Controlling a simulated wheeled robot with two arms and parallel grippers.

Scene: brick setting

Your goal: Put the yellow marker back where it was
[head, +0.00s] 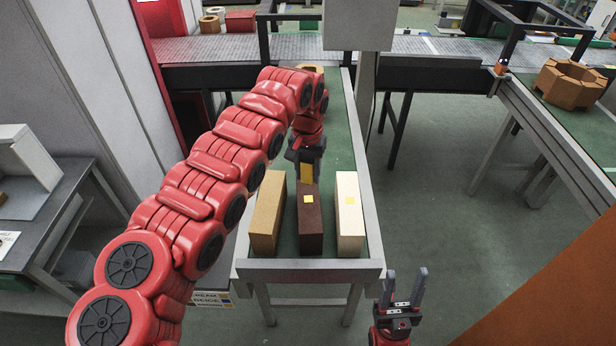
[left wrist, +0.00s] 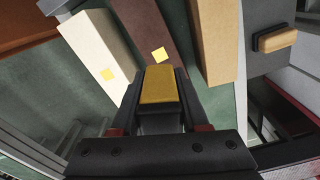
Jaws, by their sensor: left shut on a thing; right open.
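The yellow marker (left wrist: 158,84) is a yellow block between the fingers of my left gripper (left wrist: 158,100). In the head view, its yellow end (head: 306,173) shows between the left gripper's (head: 306,165) fingers, above the far end of the dark brown brick (head: 310,225). That brick stands between a tan brick (head: 268,215) and a cream brick (head: 349,210) on the green-topped table. A small yellow square lies on top of the brown brick and another on the cream one. My right gripper (head: 403,290) is open and empty, beyond the table's front right corner.
The table (head: 310,270) has a raised grey rim. A conveyor (head: 420,46) runs across the back. A brown octagonal brick stack (head: 570,84) stands at right. In the left wrist view, a wooden piece with a black base (left wrist: 275,40) sits on a grey surface.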

